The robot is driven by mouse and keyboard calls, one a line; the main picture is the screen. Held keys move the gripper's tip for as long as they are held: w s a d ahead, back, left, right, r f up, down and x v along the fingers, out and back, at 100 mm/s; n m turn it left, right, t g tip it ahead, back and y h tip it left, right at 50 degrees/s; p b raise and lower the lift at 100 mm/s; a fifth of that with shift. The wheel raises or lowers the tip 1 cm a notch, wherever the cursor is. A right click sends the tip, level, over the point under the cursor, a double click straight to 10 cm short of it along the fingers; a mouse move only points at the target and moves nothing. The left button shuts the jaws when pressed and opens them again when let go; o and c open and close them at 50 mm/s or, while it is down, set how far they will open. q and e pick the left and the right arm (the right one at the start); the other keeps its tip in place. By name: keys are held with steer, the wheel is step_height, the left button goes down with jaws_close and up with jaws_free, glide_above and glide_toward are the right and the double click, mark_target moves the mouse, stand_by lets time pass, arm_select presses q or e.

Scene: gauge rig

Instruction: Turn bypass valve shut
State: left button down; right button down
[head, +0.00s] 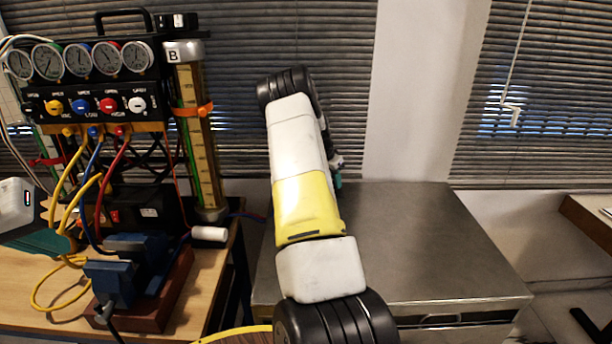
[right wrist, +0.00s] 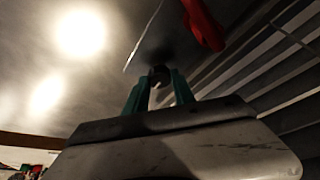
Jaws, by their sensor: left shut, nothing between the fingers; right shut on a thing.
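The gauge rig (head: 85,90) stands at the left in the head view, with yellow, blue, red and white knobs (head: 97,106) below its dials. I cannot tell which part is the bypass valve. My left gripper (head: 62,243) is at the left edge, shut and empty, in front of the rig's hoses. My right gripper (head: 337,180) is mostly hidden behind my right arm, over the metal cabinet. In the right wrist view its teal fingers (right wrist: 160,85) are shut on a small dark round piece (right wrist: 159,73). A red handle-like part (right wrist: 204,25) is just beyond them.
A blue vise (head: 115,280) on a brown block and a white cylinder (head: 209,234) are on the wooden bench. A tall yellow tube marked B (head: 203,150) stands right of the rig. The metal cabinet top (head: 420,235) is clear where visible. Blinds hang behind.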

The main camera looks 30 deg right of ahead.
stand_by(0.5)
steer(key=c, duration=1.1)
jaws_free()
steer(key=shift+o, duration=0.2)
steer(key=w+v, duration=0.1)
steer(key=v, duration=0.6)
steer(key=shift+s+r, duration=0.35)
steer(key=shift+s, duration=0.15)
steer(key=shift+a, duration=0.2)
steer(key=s+a+r+n+t+y, duration=0.1)
steer(key=s+a+r+n+y, duration=0.1)
steer(key=s+a+r, duration=0.35)
steer(key=s+a+r+n+t+y, duration=0.1)
steer(key=s+a+r+n, duration=0.1)
steer(key=a+r, duration=0.55)
steer(key=s+a+r+n+t+y, duration=0.15)
steer(key=s+a+r, duration=0.25)
steer(key=a, duration=0.5)
steer(key=s+a+r+n+y, duration=0.1)
steer(key=s+a+n, duration=0.4)
steer(key=s+a, duration=0.3)
steer(key=s+a+r+n+t+y, duration=0.1)
steer(key=s+a+n, duration=0.4)
steer(key=s, duration=0.8)
steer(key=a+r, duration=0.1)
steer(key=a, duration=0.1)
steer(key=shift+a, duration=0.4)
